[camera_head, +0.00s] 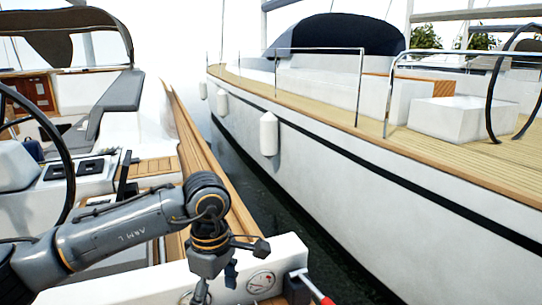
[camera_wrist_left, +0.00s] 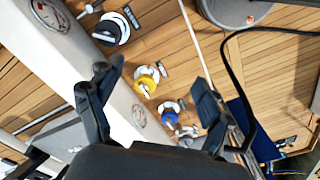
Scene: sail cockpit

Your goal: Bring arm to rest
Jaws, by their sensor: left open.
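My left arm (camera_head: 120,230) comes in from the left in the head view, reaching across the near boat with its wrist bent downward. My left gripper (camera_head: 215,284) hangs over the white cockpit ledge (camera_head: 287,250), with its lower part cut off by the frame edge. In the left wrist view my left gripper (camera_wrist_left: 158,88) is open, its two black fingers spread apart with nothing between them. The white ledge and the deck lie beyond the fingers. My right gripper is in neither view.
A round gauge (camera_head: 261,282) and a black fitting with a red lever (camera_head: 318,288) sit by the gripper. A steering wheel (camera_head: 62,150) stands left. Yellow (camera_wrist_left: 147,79) and blue (camera_wrist_left: 168,113) fittings show above teak deck (camera_wrist_left: 185,50). Another boat (camera_head: 320,150) lies across dark water.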

